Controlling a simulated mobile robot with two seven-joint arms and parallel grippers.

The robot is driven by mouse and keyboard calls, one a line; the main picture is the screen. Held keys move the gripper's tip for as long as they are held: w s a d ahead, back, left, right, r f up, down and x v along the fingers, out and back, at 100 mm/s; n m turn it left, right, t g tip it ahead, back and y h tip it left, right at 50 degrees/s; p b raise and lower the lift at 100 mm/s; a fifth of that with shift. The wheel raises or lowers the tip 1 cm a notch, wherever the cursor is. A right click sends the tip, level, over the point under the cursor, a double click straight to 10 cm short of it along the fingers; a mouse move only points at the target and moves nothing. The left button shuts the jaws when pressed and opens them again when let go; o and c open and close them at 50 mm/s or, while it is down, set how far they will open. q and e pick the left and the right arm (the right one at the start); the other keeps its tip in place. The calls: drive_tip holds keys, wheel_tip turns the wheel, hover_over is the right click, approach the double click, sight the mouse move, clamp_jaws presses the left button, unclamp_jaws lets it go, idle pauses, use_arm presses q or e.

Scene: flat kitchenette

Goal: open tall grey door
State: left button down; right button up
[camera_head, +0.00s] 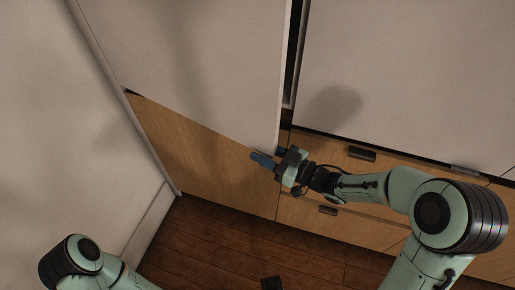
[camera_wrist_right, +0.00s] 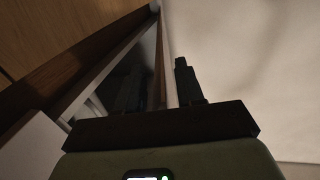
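The tall grey door (camera_head: 190,60) fills the upper left of the head view. It stands slightly ajar, with a dark gap along its right edge. My right gripper (camera_head: 267,157) is at the door's lower right corner. In the right wrist view, the door's pale edge (camera_wrist_right: 168,60) runs between the two fingers (camera_wrist_right: 163,90). One finger is in front of the door's face (camera_wrist_right: 250,70) and the other is in the dark gap behind it. The fingers look apart, not clamped.
A wooden lower panel (camera_head: 205,155) sits under the door. Wooden drawers with dark handles (camera_head: 361,153) are on the right, below another grey panel (camera_head: 410,70). A white wall (camera_head: 60,130) is at the left. The wooden floor (camera_head: 215,240) in front looks mostly clear.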

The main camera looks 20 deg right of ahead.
drive_tip(key=shift+x, duration=1.1)
clamp_jaws()
drive_tip(key=shift+a, duration=0.1)
